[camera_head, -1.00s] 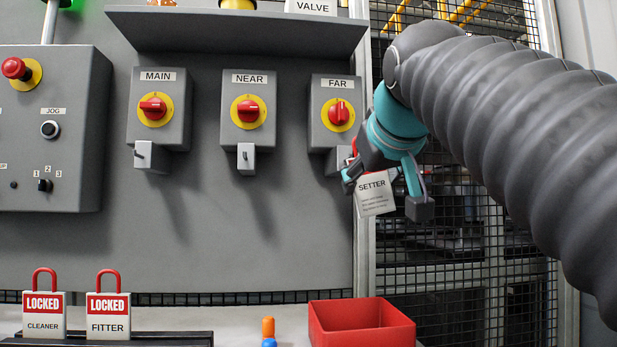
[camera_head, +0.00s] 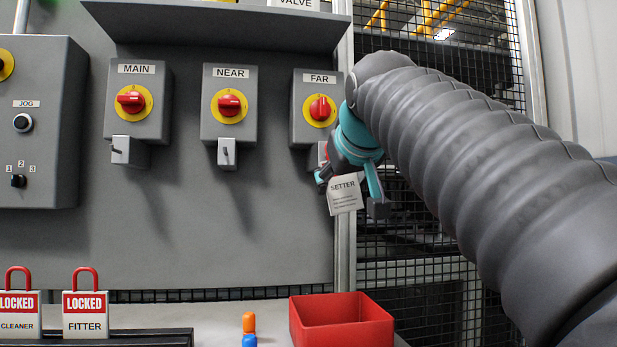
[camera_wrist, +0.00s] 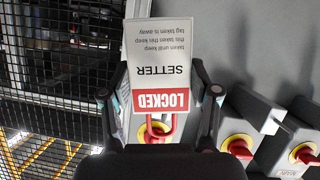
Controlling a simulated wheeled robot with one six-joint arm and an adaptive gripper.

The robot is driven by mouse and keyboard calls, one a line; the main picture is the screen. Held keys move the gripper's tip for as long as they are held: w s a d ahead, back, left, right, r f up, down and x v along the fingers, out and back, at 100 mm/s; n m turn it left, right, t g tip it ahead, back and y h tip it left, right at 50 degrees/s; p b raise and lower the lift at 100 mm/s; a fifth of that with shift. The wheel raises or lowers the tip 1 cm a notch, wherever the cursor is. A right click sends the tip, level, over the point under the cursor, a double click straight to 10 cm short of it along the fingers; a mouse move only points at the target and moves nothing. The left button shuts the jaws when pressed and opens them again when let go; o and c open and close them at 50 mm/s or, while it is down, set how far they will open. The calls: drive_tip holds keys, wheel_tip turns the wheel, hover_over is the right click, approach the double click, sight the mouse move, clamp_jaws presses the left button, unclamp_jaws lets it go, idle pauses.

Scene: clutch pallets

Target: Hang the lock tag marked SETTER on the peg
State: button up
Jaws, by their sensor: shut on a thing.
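My gripper (camera_head: 350,192) is shut on the SETTER lock tag (camera_head: 343,196), a white tag with a red LOCKED band and red shackle. In the wrist view the tag (camera_wrist: 158,55) appears upside down between the fingers (camera_wrist: 161,94). It hangs in front of the fence post, below and right of the FAR switch box (camera_head: 319,85). Light grey blocks stand under the MAIN, NEAR and FAR switches; small dark pegs show on the MAIN block (camera_head: 120,150) and NEAR block (camera_head: 227,153). The FAR block (camera_head: 322,152) is partly hidden by my gripper. The tag appears clear of it.
CLEANER (camera_head: 18,313) and FITTER (camera_head: 86,314) lock tags stand in a dark rack at lower left. A red bin (camera_head: 342,322) and an orange-and-blue object (camera_head: 249,329) are on the bench. A shelf (camera_head: 215,22) overhangs the switches. Mesh fence (camera_head: 420,270) lies at right.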

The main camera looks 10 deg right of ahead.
drive_tip(key=shift+w, duration=1.05)
drive_tip(key=shift+w+f, duration=0.5)
drive_tip(key=shift+w, duration=0.05)
drive_tip(key=o, duration=0.9)
